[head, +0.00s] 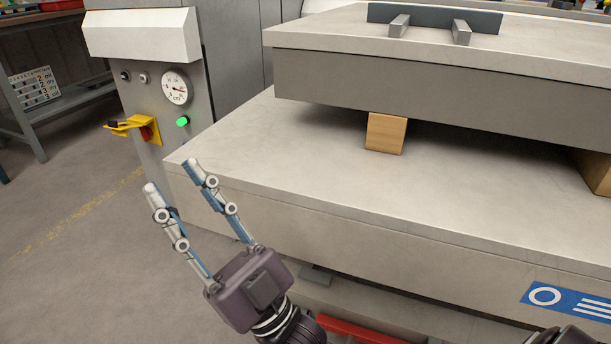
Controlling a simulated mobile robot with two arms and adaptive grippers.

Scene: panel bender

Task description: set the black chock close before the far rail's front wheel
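I see no black chock, no rail and no wheel in the head view.
A wooden block (386,132) stands between the bed and the heavy upper beam (420,85); another block (594,171) is at the right edge. Floor at left is clear.

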